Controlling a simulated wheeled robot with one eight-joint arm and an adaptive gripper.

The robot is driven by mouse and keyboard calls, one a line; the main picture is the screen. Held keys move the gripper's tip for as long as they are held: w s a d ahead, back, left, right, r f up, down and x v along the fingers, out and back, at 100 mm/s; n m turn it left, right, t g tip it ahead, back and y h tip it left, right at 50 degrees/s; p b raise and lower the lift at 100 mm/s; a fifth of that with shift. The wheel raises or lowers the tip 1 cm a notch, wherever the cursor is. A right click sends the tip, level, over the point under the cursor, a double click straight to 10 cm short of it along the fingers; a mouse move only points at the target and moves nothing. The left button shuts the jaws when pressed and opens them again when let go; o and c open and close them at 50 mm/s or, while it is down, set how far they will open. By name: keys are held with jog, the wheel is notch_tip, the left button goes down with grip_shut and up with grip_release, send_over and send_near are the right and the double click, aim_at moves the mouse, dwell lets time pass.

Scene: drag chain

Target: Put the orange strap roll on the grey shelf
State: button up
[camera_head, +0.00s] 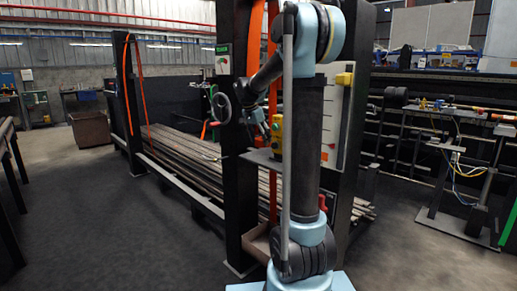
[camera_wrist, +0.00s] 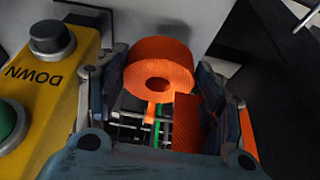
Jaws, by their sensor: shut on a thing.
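The orange strap roll (camera_wrist: 160,62) is a flat ring with a hole in its middle. In the wrist view it sits between the two fingers of my gripper (camera_wrist: 160,88), which is shut on it. An orange tail hangs below the roll. In the head view my gripper (camera_head: 258,124) is small, just left of a yellow control box; the roll cannot be made out there. A grey shelf (camera_head: 262,158) juts out below my gripper, partly hidden by my arm. The wrist view does not clearly show the shelf or any contact between it and the roll.
The yellow control box (camera_wrist: 50,90) with a black DOWN button (camera_wrist: 50,38) and a green button stands close left of my gripper; it also shows in the head view (camera_head: 277,133). A handwheel (camera_head: 221,108) and dark post (camera_head: 236,190) stand left. Long bars (camera_head: 185,150) lie behind.

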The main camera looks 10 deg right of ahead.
aim_at(261, 145)
jog(key=shift+f, duration=2.05)
jog(key=o, duration=1.1)
jog(key=v, duration=1.2)
